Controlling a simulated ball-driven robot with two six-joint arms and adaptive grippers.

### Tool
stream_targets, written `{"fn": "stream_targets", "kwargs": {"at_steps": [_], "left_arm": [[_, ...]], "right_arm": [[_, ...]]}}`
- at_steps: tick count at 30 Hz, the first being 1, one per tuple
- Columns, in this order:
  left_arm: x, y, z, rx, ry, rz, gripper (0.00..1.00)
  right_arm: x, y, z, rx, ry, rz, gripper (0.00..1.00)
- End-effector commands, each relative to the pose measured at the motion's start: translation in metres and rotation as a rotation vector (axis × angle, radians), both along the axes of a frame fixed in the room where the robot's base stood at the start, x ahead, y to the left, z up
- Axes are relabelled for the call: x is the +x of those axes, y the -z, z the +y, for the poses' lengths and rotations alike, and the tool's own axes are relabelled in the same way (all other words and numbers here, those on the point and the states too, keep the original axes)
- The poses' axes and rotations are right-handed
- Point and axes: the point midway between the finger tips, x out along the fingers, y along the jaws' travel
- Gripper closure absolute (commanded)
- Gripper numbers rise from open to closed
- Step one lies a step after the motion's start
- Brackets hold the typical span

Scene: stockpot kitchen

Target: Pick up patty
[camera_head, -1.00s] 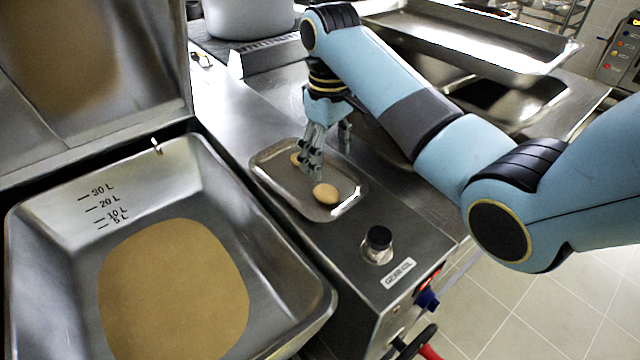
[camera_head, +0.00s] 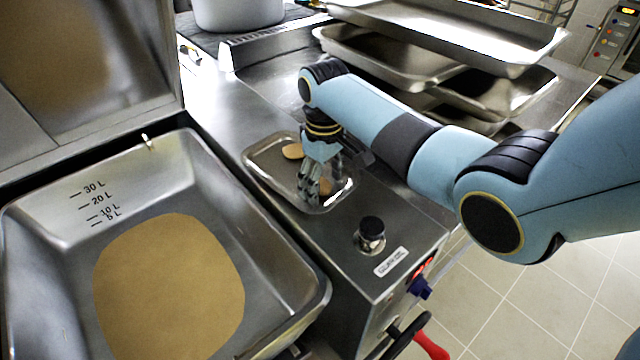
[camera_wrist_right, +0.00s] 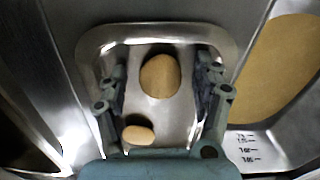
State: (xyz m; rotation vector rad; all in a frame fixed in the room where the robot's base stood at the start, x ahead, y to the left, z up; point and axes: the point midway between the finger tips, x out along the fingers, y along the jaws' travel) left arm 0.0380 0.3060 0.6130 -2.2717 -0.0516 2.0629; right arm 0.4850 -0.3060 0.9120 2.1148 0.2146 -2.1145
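Two round tan patties lie on a small metal tray (camera_head: 262,150). The far patty (camera_head: 292,151) is partly beside my right gripper. The near patty (camera_head: 325,186) is mostly hidden behind the fingers. My right gripper (camera_head: 313,190) points down, low over the near part of the tray. In the right wrist view, its fingers stand apart on either side of the near patty (camera_wrist_right: 160,76), with gaps at both sides. The far patty (camera_wrist_right: 138,134) shows closer to the palm, near the left finger. My left gripper is not in view.
A large open pan (camera_head: 290,260) with a tan layer inside stands left of the tray. A black knob (camera_head: 371,229) sits on the counter in front. Large metal trays (camera_head: 400,60) and a pot (camera_head: 238,14) stand behind.

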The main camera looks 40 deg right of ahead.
Motion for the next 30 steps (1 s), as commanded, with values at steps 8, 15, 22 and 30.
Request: {"fn": "stream_targets", "kwargs": {"at_steps": [8, 15, 22, 30], "left_arm": [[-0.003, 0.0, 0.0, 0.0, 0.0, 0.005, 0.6], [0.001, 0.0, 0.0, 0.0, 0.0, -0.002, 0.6], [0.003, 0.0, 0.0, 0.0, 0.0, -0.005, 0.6], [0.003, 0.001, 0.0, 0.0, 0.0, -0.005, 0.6]], "right_arm": [[0.0, 0.0, 0.0, 0.0, 0.0, 0.0, 0.72], [0.0, 0.0, 0.0, 0.0, 0.0, 0.0, 0.87], [0.001, -0.006, 0.0, -0.001, 0.0, -0.002, 0.87], [-0.002, -0.044, -0.004, -0.003, 0.001, -0.003, 0.87]]}}
